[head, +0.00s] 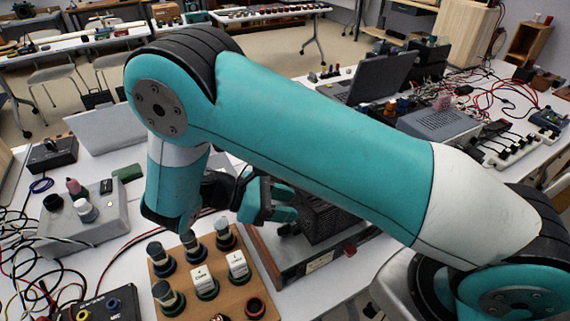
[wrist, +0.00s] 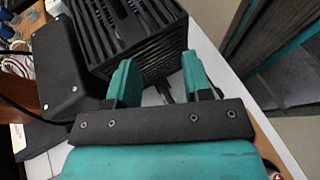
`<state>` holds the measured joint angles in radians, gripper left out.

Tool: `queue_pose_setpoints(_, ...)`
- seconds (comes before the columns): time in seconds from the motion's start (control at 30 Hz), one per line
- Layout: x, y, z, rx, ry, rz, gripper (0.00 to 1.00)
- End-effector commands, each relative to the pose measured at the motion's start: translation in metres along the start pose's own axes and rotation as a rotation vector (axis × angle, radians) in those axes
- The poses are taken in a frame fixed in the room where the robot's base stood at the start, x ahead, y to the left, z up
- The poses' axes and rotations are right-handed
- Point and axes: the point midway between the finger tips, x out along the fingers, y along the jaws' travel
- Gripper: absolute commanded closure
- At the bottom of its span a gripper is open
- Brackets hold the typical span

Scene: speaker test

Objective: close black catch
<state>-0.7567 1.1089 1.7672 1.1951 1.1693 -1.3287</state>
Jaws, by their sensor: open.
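My gripper (head: 287,204) is open and empty beside a black slatted box (head: 322,222) on a low metal-framed base (head: 318,264). In the wrist view, its two teal fingers (wrist: 158,74) stand apart and point toward the lower part of the same box (wrist: 140,38). A small dark piece (wrist: 164,92) shows between the fingers, close to the box's lower edge. I cannot tell whether it is the black catch or whether it stands open. My arm hides part of the box in the head view.
A wooden board (head: 183,289) with several dark knobs and white switches lies left of the base. A red knob (head: 350,250) sits on the base's front. A plain black case (wrist: 70,70) stands left of my fingers in the wrist view. Loose cables (head: 45,275) cover the left side.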

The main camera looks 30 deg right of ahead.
Motion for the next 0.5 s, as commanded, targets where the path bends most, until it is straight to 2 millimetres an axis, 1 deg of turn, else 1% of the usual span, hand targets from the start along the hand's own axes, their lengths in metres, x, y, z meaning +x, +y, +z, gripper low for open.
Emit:
queue_pose_setpoints(0.03, -0.006, 0.000, 0.015, 0.002, 0.002, 0.000, 0.54)
queue_pose_setpoints(0.2, -0.023, 0.000, 0.057, 0.002, 0.002, -0.001, 0.54)
queue_pose_setpoints(0.3, -0.031, 0.000, 0.079, 0.001, 0.000, -0.002, 0.54)
queue_pose_setpoints(0.4, -0.038, -0.001, 0.097, -0.001, -0.003, -0.003, 0.54)
queue_pose_setpoints(0.5, -0.041, -0.001, 0.105, -0.002, -0.004, -0.004, 0.54)
